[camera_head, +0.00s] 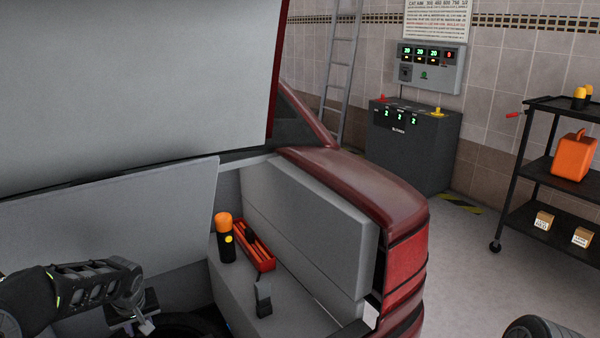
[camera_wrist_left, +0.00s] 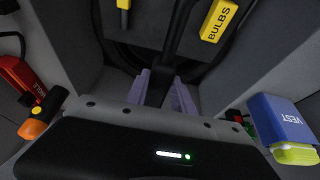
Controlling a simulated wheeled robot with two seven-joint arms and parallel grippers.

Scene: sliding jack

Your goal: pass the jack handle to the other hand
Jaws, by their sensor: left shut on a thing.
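My left gripper (camera_head: 144,322) reaches down into the open car trunk at the lower left of the head view. In the left wrist view its two pale purple fingers (camera_wrist_left: 160,92) are shut on a dark bar, which I take for the jack handle (camera_wrist_left: 172,42). The handle runs up from between the fingers toward the top of that view. In the head view I cannot make out the handle at the gripper. My right gripper is in neither view.
In the trunk stand an orange-capped flashlight (camera_head: 226,240), a red tray (camera_head: 256,247) and a small dark object (camera_head: 263,298). The wrist view shows a yellow bulbs box (camera_wrist_left: 219,20) and a blue vest pack (camera_wrist_left: 287,122). A black cart (camera_head: 540,165) stands at right.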

